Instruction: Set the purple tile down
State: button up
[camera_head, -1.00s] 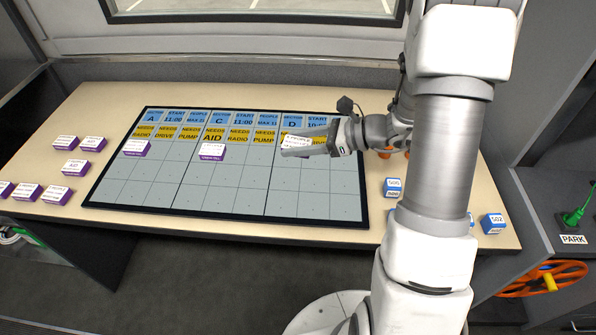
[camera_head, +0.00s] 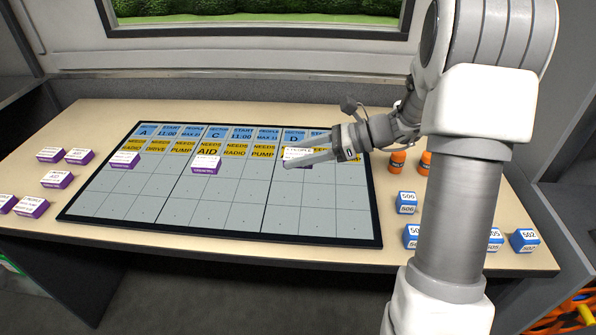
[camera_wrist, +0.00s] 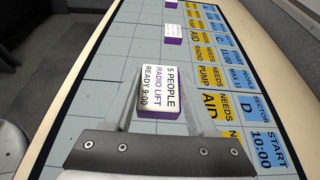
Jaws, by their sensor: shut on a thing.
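My gripper (camera_head: 291,161) is shut on a purple tile (camera_head: 297,153) with a white top. In the wrist view the tile (camera_wrist: 156,92) sits between the fingers, and its top reads "5 PEOPLE, RADIO LIFT, READY 9:00". The tile is over the grey grid of the board (camera_head: 230,210), in section D just below the yellow NEEDS row. I cannot tell whether its underside touches the board. Two other purple tiles sit on the board, one under section A (camera_head: 124,160) and one under section C (camera_head: 205,164). My fingers partly hide the held tile in the head view.
Several purple tiles, one of them here (camera_head: 57,179), lie on the table (camera_head: 75,120) left of the board. Several blue blocks (camera_head: 406,203) and two orange objects (camera_head: 397,161) stand to the right. The lower grid rows are clear.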

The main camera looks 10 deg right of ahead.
aim_at(298, 174)
jog(key=w, duration=0.1)
jog(key=w+f, duration=0.2)
jog(key=shift+w+d, duration=0.1)
jog(key=shift+d, duration=0.2)
jog(key=shift+f+b, duration=1.15)
jog(key=shift+f, duration=0.8)
jog(key=shift+f, duration=0.1)
jog(key=shift+f, duration=0.15)
jog(key=o, duration=1.4)
